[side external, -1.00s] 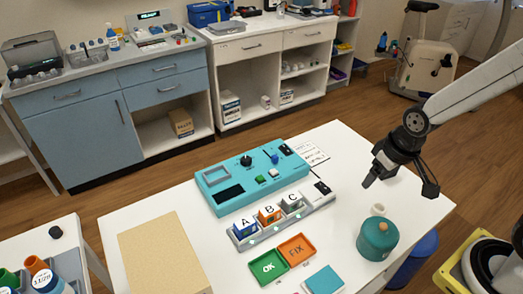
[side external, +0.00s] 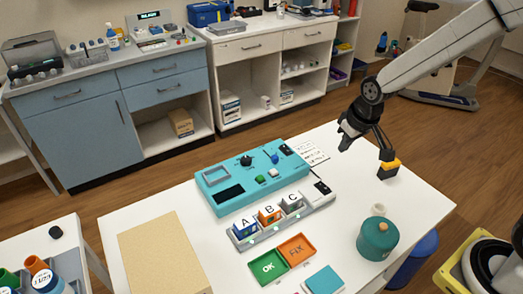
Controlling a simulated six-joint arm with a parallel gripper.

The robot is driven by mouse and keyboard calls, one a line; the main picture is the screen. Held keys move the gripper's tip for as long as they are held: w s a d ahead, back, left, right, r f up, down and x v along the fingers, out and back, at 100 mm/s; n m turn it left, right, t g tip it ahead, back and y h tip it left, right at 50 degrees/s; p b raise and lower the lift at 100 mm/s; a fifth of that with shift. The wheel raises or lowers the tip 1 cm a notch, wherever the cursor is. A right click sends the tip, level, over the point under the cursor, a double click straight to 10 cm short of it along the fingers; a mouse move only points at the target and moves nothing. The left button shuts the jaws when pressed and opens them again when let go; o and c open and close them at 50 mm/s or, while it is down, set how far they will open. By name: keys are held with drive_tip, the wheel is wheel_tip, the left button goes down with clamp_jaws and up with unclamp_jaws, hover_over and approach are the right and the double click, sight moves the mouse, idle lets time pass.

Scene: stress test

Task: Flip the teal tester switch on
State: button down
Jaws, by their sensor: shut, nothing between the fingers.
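The teal tester (side external: 228,180) lies on the white table, with a dark display window, a black knob (side external: 246,160), a green button (side external: 260,178) and a blue-topped control (side external: 274,157). A small black switch (side external: 285,149) sits at its far right end; whether it is on or off is too small to tell. My gripper (side external: 344,146) is shut and empty, above the table to the right of the tester and apart from it.
A grey rack (side external: 300,219) with blocks A, B and C stands in front of the tester. Green OK (side external: 268,267) and orange FIX (side external: 297,250) trays, a teal lidded pot (side external: 377,240) and a tan mat (side external: 160,258) lie nearer. A paper card (side external: 310,152) lies behind the tester's right end.

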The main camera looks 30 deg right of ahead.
drive_tip(key=w+d+f+t, duration=0.1)
drive_tip(key=w+f, duration=0.1)
drive_tip(key=w, duration=1.8)
drive_tip(key=shift+f, duration=0.3)
drive_tip(key=shift+w+f, duration=0.1)
drive_tip(key=shift+f, duration=0.05)
hover_over(287, 149)
wheel_tip(287, 149, down, 11)
drive_tip(key=shift+w+r, duration=0.15)
drive_tip(key=shift+x, duration=1.15)
drive_tip(key=shift+f, duration=0.4)
drive_tip(key=shift+s, duration=0.3)
drive_tip(key=shift+s+r, duration=0.1)
drive_tip(key=shift+s, duration=0.55)
